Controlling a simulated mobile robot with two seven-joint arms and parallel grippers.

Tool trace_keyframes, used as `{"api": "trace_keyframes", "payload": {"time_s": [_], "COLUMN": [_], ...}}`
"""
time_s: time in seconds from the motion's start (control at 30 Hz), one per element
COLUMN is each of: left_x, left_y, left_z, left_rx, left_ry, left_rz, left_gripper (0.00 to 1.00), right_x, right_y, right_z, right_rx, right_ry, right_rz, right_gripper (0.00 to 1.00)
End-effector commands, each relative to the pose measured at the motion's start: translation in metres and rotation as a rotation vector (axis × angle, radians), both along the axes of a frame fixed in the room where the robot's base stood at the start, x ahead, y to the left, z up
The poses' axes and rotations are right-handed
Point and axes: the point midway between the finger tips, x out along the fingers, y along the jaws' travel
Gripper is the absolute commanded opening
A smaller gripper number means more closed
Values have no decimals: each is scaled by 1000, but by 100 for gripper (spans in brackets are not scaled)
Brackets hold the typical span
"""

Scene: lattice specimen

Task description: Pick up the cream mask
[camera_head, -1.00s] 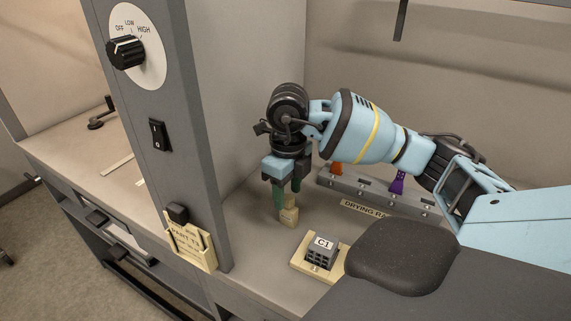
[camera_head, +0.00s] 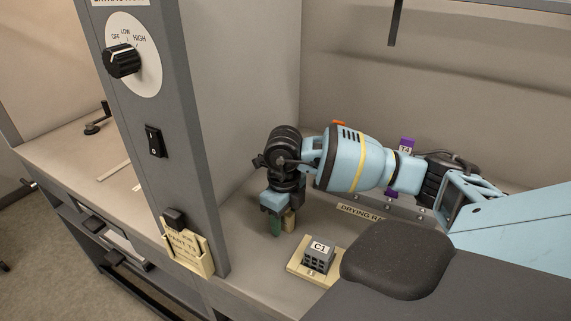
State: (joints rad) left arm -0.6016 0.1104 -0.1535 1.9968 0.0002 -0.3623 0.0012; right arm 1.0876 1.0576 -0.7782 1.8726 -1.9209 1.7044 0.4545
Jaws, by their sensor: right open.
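The cream mask appears to be the small cream piece (camera_head: 289,221) standing on the bench floor left of the drying rack; most of it is hidden behind my right gripper. My left gripper is out of view.
A grey lattice block marked C1 (camera_head: 319,256) sits on a cream base (camera_head: 300,269) to the front right. The drying rack (camera_head: 405,208) stands behind my arm with a purple tag (camera_head: 407,146). A grey post (camera_head: 160,110) with a dial rises on the left, with a cream card holder (camera_head: 190,249).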

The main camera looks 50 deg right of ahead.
Motion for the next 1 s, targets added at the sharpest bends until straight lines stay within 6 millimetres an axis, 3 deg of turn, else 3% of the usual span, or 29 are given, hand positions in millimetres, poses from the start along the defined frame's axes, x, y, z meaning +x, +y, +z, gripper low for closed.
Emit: {"api": "trace_keyframes", "payload": {"time_s": [0.07, 0.43, 0.77, 1.0], "left_x": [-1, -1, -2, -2], "left_y": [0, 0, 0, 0], "left_z": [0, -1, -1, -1], "left_rx": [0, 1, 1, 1], "left_ry": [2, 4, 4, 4], "left_rz": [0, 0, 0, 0], "left_gripper": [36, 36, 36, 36], "right_x": [0, 0, 0, 1], "right_y": [0, 0, 0, 0], "right_z": [0, 1, 3, 35], "right_rx": [0, 0, 0, 0], "right_ry": [0, 0, -1, -6], "right_rz": [0, 0, 0, -1], "right_gripper": [48, 1, 0, 0]}}
